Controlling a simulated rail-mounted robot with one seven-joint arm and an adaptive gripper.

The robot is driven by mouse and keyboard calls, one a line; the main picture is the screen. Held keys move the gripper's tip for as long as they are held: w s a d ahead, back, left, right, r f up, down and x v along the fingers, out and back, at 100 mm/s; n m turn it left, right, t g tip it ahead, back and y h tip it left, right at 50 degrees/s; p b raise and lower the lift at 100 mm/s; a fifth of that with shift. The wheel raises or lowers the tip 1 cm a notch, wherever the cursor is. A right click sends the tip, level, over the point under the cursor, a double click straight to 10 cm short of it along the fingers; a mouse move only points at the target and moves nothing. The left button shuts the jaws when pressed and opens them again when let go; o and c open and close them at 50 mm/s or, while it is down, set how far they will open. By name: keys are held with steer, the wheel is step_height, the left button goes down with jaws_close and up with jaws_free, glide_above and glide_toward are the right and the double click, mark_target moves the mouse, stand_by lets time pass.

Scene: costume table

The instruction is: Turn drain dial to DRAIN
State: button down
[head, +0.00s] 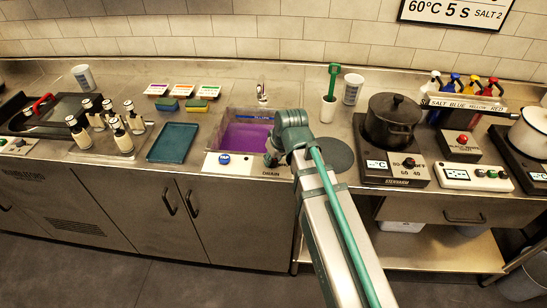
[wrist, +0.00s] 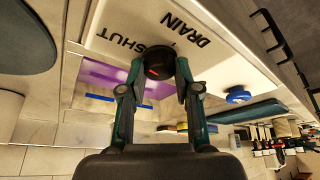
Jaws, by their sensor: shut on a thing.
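The drain dial (wrist: 154,56) is a small dark round knob with a red mark, on a pale panel (wrist: 120,20) lettered SHUT and DRAIN. My gripper (wrist: 158,70) is shut on the dial, one finger at each side. The lettering appears upside down in the wrist view. I cannot tell exactly which word the red mark points to. In the head view my gripper (head: 271,160) is at the panel's right end and hides the dial. The sink (head: 222,126) behind the panel holds purple liquid (head: 245,137).
A blue knob (head: 224,158) sits left on the same panel. A teal tray (head: 172,142) and several bottles (head: 121,134) stand left of the sink. A dark round plate (head: 334,154) and a black pot (head: 391,119) on a hotplate are to the right.

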steer(key=m, duration=0.2)
steer(key=m+h, duration=0.1)
steer(key=m, duration=0.1)
steer(key=shift+a+t+h+p, duration=0.15)
steer(key=shift+t+h+p, duration=0.15)
steer(key=shift+t+p, duration=0.1)
steer(key=m+h, duration=0.1)
steer(key=m, duration=0.3)
steer(key=shift+a+m+h, duration=0.15)
steer(key=shift+m+h, duration=0.25)
steer(key=m, duration=0.2)
steer(key=m+h, duration=0.1)
steer(key=m, duration=0.1)
steer(key=shift+w+a+g+h+b, duration=0.1)
steer(key=shift+g+h+b, duration=0.2)
steer(key=shift+g, duration=0.1)
steer(key=shift+m+g+h, duration=0.4)
steer(key=shift+m, duration=1.3)
steer(key=c, duration=0.8)
jaws_free()
steer(key=shift+c, duration=0.2)
steer(key=shift+r, duration=0.15)
